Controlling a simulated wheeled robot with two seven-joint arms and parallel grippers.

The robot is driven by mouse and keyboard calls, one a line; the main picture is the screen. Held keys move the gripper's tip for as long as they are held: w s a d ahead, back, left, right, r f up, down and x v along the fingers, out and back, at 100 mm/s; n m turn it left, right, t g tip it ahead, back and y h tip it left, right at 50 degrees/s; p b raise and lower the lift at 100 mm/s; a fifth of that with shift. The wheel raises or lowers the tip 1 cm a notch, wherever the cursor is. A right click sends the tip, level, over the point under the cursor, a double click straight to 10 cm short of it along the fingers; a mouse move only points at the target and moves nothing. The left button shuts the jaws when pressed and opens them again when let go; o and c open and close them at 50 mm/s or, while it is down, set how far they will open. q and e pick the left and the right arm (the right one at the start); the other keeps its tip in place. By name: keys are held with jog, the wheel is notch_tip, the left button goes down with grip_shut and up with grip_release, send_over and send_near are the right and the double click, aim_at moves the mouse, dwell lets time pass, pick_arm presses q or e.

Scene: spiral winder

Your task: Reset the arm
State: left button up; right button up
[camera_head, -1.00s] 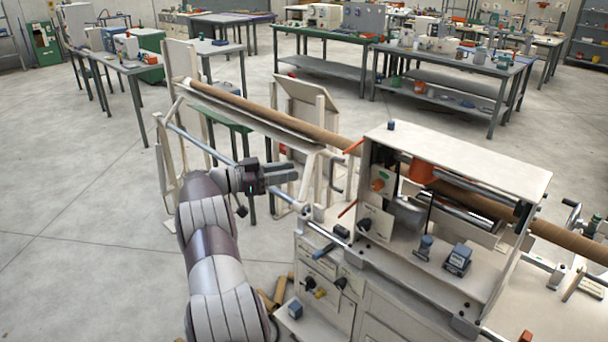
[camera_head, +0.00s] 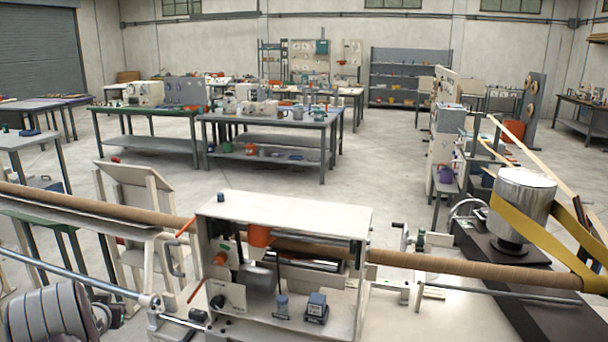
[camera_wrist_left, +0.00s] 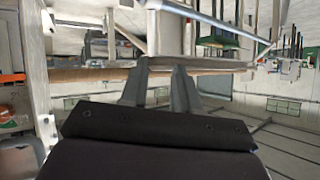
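My left arm (camera_head: 60,315) shows at the bottom left corner of the head view, beside the front rail of the spiral winder (camera_head: 285,212). Its gripper cannot be made out clearly there. In the left wrist view, the left gripper (camera_wrist_left: 161,70) has two grey fingers with a gap between them and nothing held. The wrist view is tilted, with winder parts and a long brown tube (camera_wrist_left: 90,74) beyond the fingers. My right arm and gripper are not in view.
The long brown tube (camera_head: 440,264) runs across the winder from left to right. A metal drum (camera_head: 522,195) with a yellow belt (camera_head: 545,235) stands at the right. Worktables (camera_head: 270,120) stand farther back, with open floor between.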

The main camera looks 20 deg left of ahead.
pick_arm(q)
jog(key=s+d+f+g+h, duration=0.2)
jog(key=s+d+g, duration=0.2)
jog(key=d, duration=0.9)
jog(key=s+d+f+g+h, duration=0.25)
jog(key=s+d, duration=0.25)
jog(key=d, duration=0.9)
jog(key=s+d+r+m+g+h, duration=0.1)
jog(key=s+d, duration=0.3)
jog(key=d, duration=0.5)
jog(key=s+d+r+m+g+h, duration=0.1)
jog(key=s+d, duration=0.4)
jog(key=d, duration=0.5)
jog(key=r+m, duration=0.1)
jog(key=m, duration=0.1)
jog(key=shift+d+m, duration=0.15)
jog(key=shift+m, duration=0.15)
jog(key=shift+s, duration=0.1)
